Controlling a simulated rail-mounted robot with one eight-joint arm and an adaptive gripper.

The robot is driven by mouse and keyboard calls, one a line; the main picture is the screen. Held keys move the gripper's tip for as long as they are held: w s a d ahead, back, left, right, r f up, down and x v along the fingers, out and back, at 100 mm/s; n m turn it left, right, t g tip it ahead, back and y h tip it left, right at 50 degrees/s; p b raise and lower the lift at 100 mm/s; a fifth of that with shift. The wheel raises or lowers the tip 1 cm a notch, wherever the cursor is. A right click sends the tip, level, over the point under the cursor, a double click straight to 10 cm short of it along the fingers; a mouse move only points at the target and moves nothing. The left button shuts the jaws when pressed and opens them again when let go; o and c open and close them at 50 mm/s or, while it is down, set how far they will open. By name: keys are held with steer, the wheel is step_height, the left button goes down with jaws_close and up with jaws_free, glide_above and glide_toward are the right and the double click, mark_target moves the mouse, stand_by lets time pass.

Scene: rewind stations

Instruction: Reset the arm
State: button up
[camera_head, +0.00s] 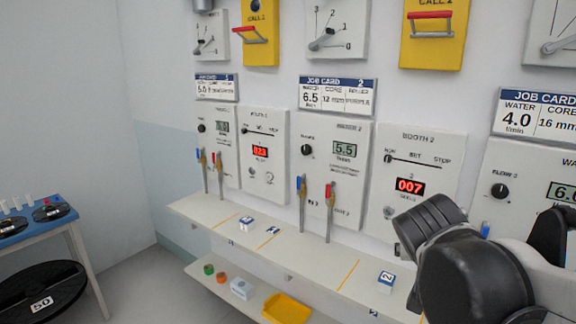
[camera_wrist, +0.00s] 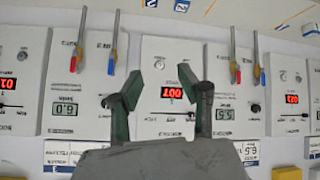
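My gripper (camera_wrist: 160,72) shows in the wrist view with its two dark green fingers apart. It is open, with nothing between the fingertips. The wrist view appears upside down and faces a white wall panel with a red display (camera_wrist: 171,92) behind the fingers. In the head view my dark grey arm (camera_head: 475,270) is at the lower right, in front of the wall panels and over the right end of the shelf. My fingers cannot be made out there.
The narrow shelf (camera_head: 300,250) carries small labelled blocks (camera_head: 386,280). A lower shelf holds a yellow tray (camera_head: 287,308). A blue table (camera_head: 40,225) with black reels stands left. The floor between is clear.

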steer(key=s+a+f+n+y, duration=0.1)
steer(key=s+a+f, duration=0.1)
steer(key=s, duration=0.2)
steer(key=s+a+f+n+g+y+b, duration=0.1)
steer(key=s+a+f+y, duration=0.1)
steer(key=s, duration=0.3)
steer(key=s+a+f+n+y, duration=0.1)
steer(key=s+a+f, duration=0.1)
steer(key=s, duration=0.3)
steer(key=shift+a+f+y, duration=0.35)
steer(key=shift+f+y, duration=0.05)
steer(key=shift+f, duration=0.35)
